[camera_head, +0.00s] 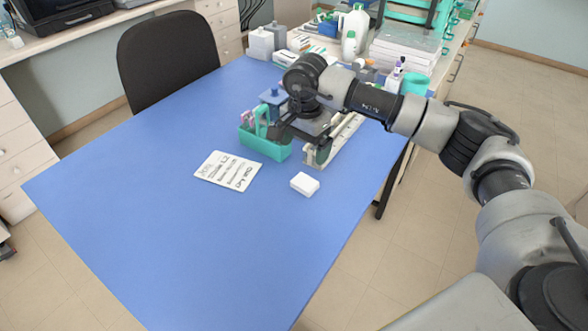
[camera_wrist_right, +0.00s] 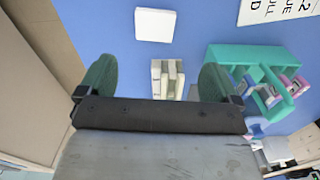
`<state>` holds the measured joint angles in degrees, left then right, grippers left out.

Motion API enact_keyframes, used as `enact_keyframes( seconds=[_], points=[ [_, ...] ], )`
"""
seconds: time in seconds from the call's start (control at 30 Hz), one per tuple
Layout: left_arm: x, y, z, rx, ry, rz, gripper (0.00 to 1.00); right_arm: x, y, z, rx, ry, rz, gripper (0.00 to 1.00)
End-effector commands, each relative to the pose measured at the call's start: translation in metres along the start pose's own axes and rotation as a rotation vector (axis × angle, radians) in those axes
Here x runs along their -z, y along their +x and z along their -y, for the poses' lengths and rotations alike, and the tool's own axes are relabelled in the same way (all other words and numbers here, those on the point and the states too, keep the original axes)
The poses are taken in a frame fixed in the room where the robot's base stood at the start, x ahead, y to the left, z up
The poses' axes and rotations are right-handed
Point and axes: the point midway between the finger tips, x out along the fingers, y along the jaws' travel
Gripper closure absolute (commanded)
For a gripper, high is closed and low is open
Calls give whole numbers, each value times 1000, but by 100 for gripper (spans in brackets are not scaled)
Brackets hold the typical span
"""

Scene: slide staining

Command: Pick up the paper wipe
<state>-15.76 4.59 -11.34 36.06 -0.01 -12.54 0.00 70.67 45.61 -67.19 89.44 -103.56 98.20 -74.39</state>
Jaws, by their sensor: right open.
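The paper wipe is probably the small white square pad (camera_head: 305,184) lying flat on the blue table, right of the written card. It also shows at the top of the right wrist view (camera_wrist_right: 155,24), ahead of the fingers and apart from them. My right gripper (camera_head: 300,146) hangs over the table behind the pad, beside the teal rack. In the right wrist view its two green-padded fingers (camera_wrist_right: 158,80) are spread wide. Nothing is held between them. My left gripper is not in view.
The teal rack (camera_head: 264,149) with pink-handled items stands left of my gripper. A long pale holder (camera_head: 345,133) lies beneath and right of it. A written card (camera_head: 228,171) lies left of the pad. Bottles and boxes crowd the back. The front table is clear.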

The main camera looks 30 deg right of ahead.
Motion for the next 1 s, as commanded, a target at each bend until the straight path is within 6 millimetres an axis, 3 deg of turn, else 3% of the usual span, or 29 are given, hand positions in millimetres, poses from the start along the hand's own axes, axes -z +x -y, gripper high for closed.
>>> enact_keyframes(
  seconds=[0.13, 0.3, 0.43, 0.57, 0.8, 1.0],
  points=[
    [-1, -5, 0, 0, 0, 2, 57, 1, 20, -2, -9, 2, -3, 6],
    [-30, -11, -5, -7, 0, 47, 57, 1, 45, -1, -6, 2, -2, 6],
    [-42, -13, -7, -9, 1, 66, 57, 1, 54, -1, -4, 1, -2, 6],
    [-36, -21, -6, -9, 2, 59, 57, 0, 67, -2, -7, 1, -1, 6],
    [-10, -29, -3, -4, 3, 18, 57, 0, 101, -2, -5, 3, -1, 6],
    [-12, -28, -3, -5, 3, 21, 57, 0, 106, -2, -3, 1, -2, 6]
  ],
)
